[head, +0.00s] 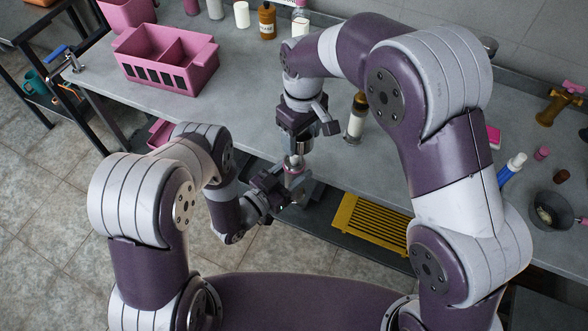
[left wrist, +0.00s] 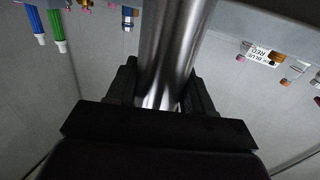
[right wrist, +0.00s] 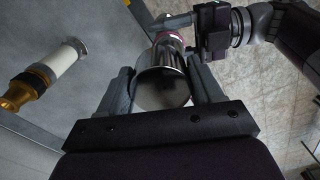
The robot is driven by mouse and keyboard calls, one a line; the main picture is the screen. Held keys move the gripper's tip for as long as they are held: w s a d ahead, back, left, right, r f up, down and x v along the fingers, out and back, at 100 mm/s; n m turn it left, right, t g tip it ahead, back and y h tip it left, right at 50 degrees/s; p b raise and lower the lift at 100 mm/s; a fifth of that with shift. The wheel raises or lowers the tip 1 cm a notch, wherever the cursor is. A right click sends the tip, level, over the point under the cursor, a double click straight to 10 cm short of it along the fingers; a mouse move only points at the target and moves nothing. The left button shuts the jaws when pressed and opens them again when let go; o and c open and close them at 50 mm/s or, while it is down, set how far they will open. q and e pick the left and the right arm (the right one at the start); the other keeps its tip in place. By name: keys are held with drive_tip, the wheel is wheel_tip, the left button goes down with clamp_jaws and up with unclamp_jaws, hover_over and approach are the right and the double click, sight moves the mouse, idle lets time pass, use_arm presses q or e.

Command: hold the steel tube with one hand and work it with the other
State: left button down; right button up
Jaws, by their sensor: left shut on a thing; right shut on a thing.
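The shiny steel tube (head: 294,172) stands roughly upright above the front edge of the grey counter, between my two grippers. My left gripper (head: 283,181) is shut on the tube's side, and the tube fills its jaws in the left wrist view (left wrist: 168,60). My right gripper (head: 295,150) comes down from above and is shut around the tube's upper end. In the right wrist view the tube's smooth steel end (right wrist: 162,85) sits between the fingers. A pinkish band (right wrist: 168,36) shows beyond it, beside my left gripper. Whether the end is a separate cap, I cannot tell.
A pink divided caddy (head: 190,77) and several bottles stand at the back left. A yellow grate (head: 370,226) lies below the front edge; a dark bowl (head: 550,208) is far right.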

sight(294, 178)
drive_tip(key=shift+s+a+r+n, duration=0.3)
drive_tip(key=shift+s+a, duration=0.05)
drive_tip(key=shift+a, duration=0.25)
drive_tip(key=shift+f, duration=0.1)
drive_tip(key=shift+f, duration=1.95)
drive_tip(key=shift+f, duration=0.85)
drive_tip(key=shift+f, duration=0.55)
